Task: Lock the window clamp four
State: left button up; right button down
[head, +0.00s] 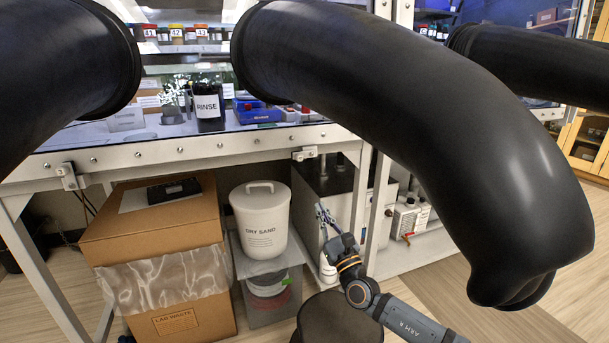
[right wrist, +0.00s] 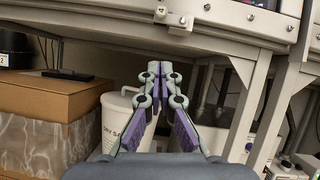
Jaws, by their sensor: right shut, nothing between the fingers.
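Two small metal clamps show on the front rail of the glove box in the head view: one at the right (head: 305,153) and one at the left (head: 67,176). I see no number on either, so I cannot tell which is four. A clamp (right wrist: 170,18) also shows at the top of the right wrist view, above the fingertips. My right gripper (head: 322,212) is below the right clamp and apart from it. In the right wrist view its fingers (right wrist: 158,68) are shut together with nothing between them. My left gripper is not in view.
Large black glove sleeves (head: 430,110) hang out in front. Below the rail stand a lab waste box (head: 155,240), a white dry sand bucket (head: 262,215) and frame legs (head: 45,265). Bare floor (head: 500,325) lies at the lower right.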

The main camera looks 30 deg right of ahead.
jog(key=b, duration=0.1)
send_near(304, 155)
jog(key=w+a+f, duration=0.1)
jog(key=w+f, duration=0.1)
jog(key=w, duration=0.1)
pick_arm(q)
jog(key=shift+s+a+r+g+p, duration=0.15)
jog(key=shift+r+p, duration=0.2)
jog(key=shift+p, duration=0.2)
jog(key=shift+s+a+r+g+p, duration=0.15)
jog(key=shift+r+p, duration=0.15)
jog(key=shift+p, duration=0.25)
pick_arm(e)
jog(key=r, duration=0.2)
jog(key=w+r, duration=0.1)
jog(key=shift+w+a+r, duration=0.1)
jog(key=shift+a+r, duration=0.15)
jog(key=shift+r, duration=0.05)
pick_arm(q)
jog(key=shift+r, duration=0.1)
